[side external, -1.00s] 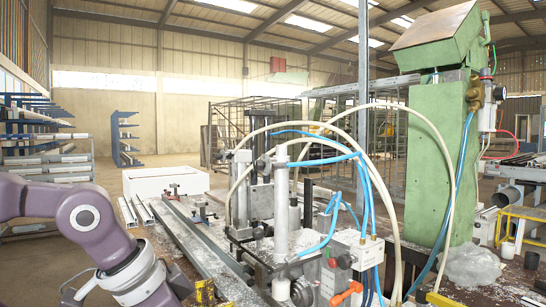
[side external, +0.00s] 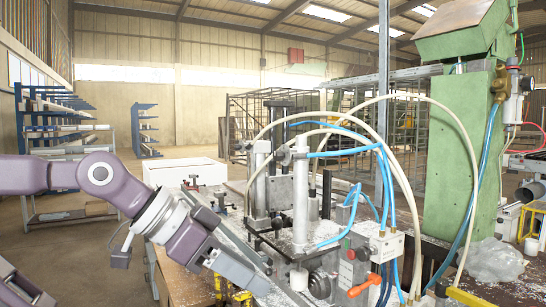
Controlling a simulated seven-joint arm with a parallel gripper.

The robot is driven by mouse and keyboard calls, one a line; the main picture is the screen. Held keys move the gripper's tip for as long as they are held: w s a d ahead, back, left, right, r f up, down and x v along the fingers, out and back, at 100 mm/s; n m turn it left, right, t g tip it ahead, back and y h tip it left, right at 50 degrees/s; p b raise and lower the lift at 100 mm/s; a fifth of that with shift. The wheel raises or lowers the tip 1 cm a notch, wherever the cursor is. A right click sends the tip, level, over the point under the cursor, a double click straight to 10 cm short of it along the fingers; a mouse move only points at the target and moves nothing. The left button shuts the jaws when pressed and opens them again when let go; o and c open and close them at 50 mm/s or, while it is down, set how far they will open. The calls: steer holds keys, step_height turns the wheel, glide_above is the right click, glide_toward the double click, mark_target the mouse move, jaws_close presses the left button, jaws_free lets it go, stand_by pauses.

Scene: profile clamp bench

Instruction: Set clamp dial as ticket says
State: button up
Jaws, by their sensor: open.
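The clamp unit (side external: 300,200) is a metal assembly with an upright silver cylinder and hoses, standing on the bench right of centre. A dark round knob (side external: 319,285), which looks like the dial, sits low on its front; its setting is too small to read. My gripper (side external: 252,282) points down and right, left of this knob and apart from it in the picture. It is open, though its fingers are hard to make out; I see nothing held. I cannot make out a ticket with readable writing.
A control box (side external: 372,245) with a red-orange handle (side external: 365,285) stands right of the knob. Blue and cream hoses arch above. Yellow parts (side external: 240,297) lie below my gripper. A green machine column (side external: 460,160) stands at right. A white box (side external: 187,172) is behind my wrist.

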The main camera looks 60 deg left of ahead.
steer(key=w+a+r+t+h, duration=0.1)
steer(key=w+a+r+t, duration=0.35)
steer(key=r, duration=0.35)
steer(key=n+t+y, duration=0.3)
steer(key=t, duration=0.1)
glide_toward(275, 156)
steer(key=w, duration=0.8)
steer(key=shift+w+a, duration=0.1)
steer(key=shift+w, duration=0.4)
steer(key=shift+c, duration=0.2)
steer(key=shift+f, duration=0.1)
jaws_close()
